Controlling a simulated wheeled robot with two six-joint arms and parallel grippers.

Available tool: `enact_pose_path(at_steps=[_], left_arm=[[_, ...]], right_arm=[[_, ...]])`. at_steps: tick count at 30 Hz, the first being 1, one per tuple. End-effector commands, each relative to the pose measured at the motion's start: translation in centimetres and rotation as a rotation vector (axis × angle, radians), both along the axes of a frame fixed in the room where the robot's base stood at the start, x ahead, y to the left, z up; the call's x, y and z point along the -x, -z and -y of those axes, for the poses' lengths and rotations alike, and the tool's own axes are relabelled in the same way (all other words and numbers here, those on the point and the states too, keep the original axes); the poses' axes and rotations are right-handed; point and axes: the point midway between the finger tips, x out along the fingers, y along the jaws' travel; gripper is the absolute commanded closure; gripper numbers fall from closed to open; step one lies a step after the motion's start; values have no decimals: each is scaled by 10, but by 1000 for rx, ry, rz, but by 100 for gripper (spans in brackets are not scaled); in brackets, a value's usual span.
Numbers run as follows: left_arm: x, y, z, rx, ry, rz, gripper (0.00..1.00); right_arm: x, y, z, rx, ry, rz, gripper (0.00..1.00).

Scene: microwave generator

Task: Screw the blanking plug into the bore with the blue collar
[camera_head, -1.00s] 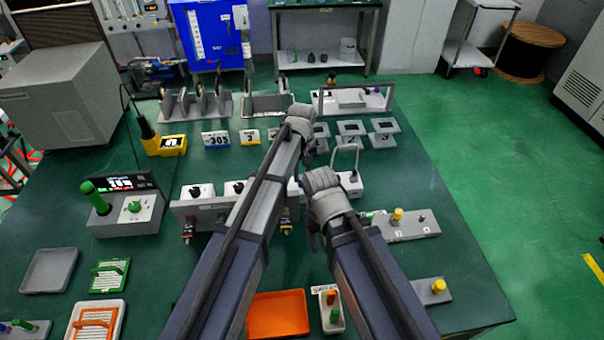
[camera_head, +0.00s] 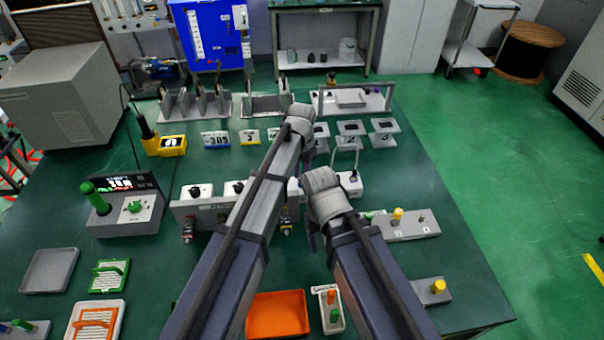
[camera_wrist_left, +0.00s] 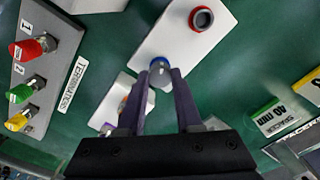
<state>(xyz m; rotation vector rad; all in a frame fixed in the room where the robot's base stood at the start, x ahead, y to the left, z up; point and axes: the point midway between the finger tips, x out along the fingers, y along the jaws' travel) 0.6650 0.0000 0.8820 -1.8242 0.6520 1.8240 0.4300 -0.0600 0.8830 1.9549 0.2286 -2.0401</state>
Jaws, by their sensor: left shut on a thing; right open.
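In the left wrist view a white block (camera_wrist_left: 180,38) carries a bore with a red collar (camera_wrist_left: 202,18) and, at its nearer end, a bore with a blue collar (camera_wrist_left: 157,61). My left gripper (camera_wrist_left: 162,76) is shut on the grey blanking plug (camera_wrist_left: 160,77), right at the blue collar. The plug overlaps the collar, and I cannot tell how deep it sits. In the head view my left arm hides the work spot. My right gripper (camera_head: 314,236) is open, low beside my left arm; its fingers are mostly hidden by its own wrist.
A terminators rack (camera_wrist_left: 32,75) with red, green and yellow knobs stands left in the wrist view. Spacer holders (camera_wrist_left: 272,117) lie at right. In the head view an orange tray (camera_head: 278,314) and a grey block with a yellow plug (camera_head: 432,292) lie near the front edge.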

Motion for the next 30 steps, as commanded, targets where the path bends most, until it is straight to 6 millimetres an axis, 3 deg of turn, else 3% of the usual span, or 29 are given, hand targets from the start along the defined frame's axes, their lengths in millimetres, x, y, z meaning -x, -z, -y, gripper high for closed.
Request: enact_pose_path(at_steps=[15, 30], left_arm=[[0, 0, 0, 0, 433, 0, 100], [0, 0, 0, 0, 611, 0, 100]], right_arm=[[0, 0, 0, 0, 0, 0, 32], [0, 0, 0, 0, 0, 0, 32]])
